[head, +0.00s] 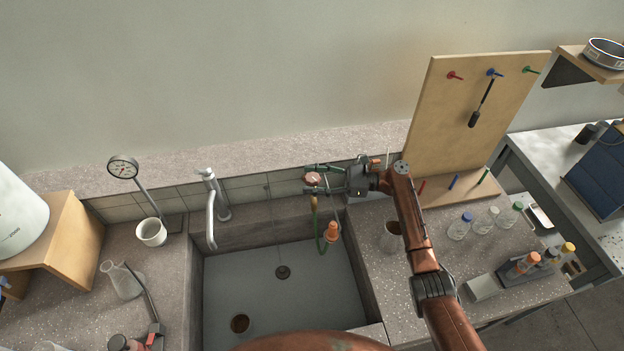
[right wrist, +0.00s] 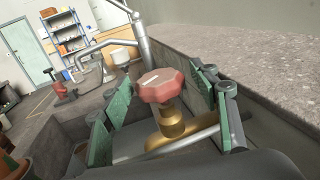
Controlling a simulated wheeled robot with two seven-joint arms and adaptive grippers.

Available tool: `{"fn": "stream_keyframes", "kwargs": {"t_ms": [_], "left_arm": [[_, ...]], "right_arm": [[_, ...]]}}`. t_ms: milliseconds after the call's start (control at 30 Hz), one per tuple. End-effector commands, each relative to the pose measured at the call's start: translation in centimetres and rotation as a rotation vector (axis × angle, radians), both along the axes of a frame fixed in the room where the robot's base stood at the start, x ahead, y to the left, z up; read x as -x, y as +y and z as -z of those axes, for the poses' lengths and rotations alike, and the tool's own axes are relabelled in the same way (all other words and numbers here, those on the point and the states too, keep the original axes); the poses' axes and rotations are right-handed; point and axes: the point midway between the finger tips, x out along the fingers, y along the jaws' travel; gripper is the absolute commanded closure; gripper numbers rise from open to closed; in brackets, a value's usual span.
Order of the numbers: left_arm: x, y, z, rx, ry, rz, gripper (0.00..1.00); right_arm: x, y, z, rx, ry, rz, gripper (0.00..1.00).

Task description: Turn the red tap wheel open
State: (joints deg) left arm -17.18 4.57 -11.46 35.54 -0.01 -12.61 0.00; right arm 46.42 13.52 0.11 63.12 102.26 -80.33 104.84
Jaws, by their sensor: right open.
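The red tap wheel (head: 313,178) sits on a brass tap at the back wall, above the right rear of the sink. In the right wrist view the faceted wheel (right wrist: 162,87) shows large, with its brass stem (right wrist: 171,122) below it. My right gripper (head: 308,180) reaches in from the right with its jaws apart. Its green-padded fingers (right wrist: 158,104) stand on either side of the wheel, with a visible gap to each. Whether either finger touches the wheel cannot be told. My left gripper is not in view.
A grey sink (head: 270,305) lies below, with a green hose and orange nozzle (head: 332,231) hanging in it. A steel faucet (head: 211,205) stands to the left. A pegboard (head: 470,115), a beaker (head: 391,238) and several bottles (head: 460,228) stand to the right.

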Motion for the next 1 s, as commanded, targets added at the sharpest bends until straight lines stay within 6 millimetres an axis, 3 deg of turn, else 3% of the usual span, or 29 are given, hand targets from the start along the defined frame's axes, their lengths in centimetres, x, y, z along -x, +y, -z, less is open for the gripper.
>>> {"fn": "stream_keyframes", "kwargs": {"t_ms": [267,700,1000], "left_arm": [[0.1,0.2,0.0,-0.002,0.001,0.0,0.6],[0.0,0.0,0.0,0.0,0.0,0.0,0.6],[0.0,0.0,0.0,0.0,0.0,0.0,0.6]], "right_arm": [[0.0,0.0,-1.1,-0.001,-0.005,0.0,0.45],[0.0,0.0,-8.7,0.0,-0.003,0.0,0.45],[0.0,0.0,-10.1,0.0,0.0,0.0,0.45]]}}
